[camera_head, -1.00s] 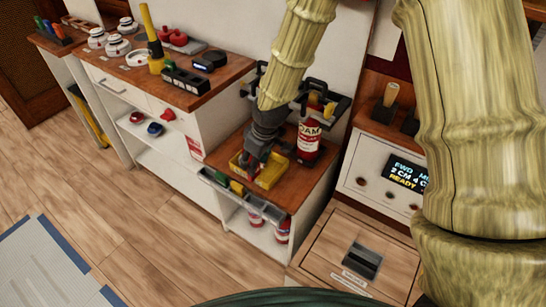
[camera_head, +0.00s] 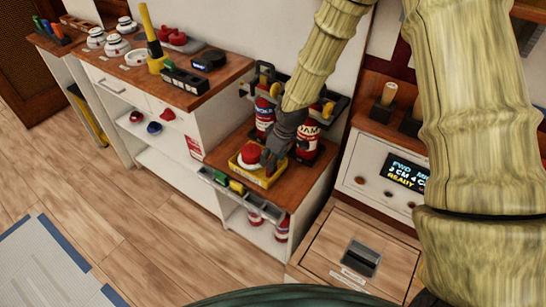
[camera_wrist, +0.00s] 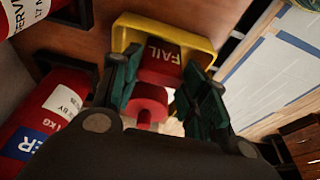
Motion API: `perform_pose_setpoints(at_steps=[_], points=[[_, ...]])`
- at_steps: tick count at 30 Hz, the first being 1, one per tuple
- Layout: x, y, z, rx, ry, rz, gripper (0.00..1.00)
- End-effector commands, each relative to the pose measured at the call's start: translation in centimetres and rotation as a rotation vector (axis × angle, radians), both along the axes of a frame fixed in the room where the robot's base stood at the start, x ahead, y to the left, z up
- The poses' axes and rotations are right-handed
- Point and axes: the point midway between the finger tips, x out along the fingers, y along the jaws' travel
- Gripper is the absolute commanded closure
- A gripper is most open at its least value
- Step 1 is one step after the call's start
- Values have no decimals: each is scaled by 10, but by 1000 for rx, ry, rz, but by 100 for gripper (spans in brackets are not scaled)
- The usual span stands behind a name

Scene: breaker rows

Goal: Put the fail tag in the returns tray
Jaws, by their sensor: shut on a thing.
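My gripper (camera_head: 274,158) is low at the yellow tray (camera_head: 262,181) on the wooden-topped cabinet. In the wrist view, my gripper (camera_wrist: 163,85) has its two dark green fingers on either side of the red fail tag (camera_wrist: 163,58), with a round red part (camera_wrist: 150,103) nearer the palm. The word FAIL shows on the tag, in front of the yellow tray (camera_wrist: 140,22).
Red extinguishers (camera_head: 307,142) stand in a black rack right behind the tray. A grey rail of small bins (camera_head: 236,187) runs along the cabinet's front edge. A control panel (camera_head: 403,173) stands to the right. A longer bench (camera_head: 165,85) with several items is to the left.

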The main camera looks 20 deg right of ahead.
Motion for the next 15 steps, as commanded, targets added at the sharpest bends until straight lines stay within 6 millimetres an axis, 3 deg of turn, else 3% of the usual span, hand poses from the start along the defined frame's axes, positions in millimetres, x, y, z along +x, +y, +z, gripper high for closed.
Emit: perform_pose_setpoints(at_steps=[9, 10, 12, 13, 15], points=[[0, 0, -2, 0, 0, 0, 72], [0, 0, -3, 0, 0, 0, 54], [0, 0, -2, 0, 0, 0, 42], [0, 0, -2, 0, 0, 0, 36], [0, 0, -2, 0, 0, 0, 35]])
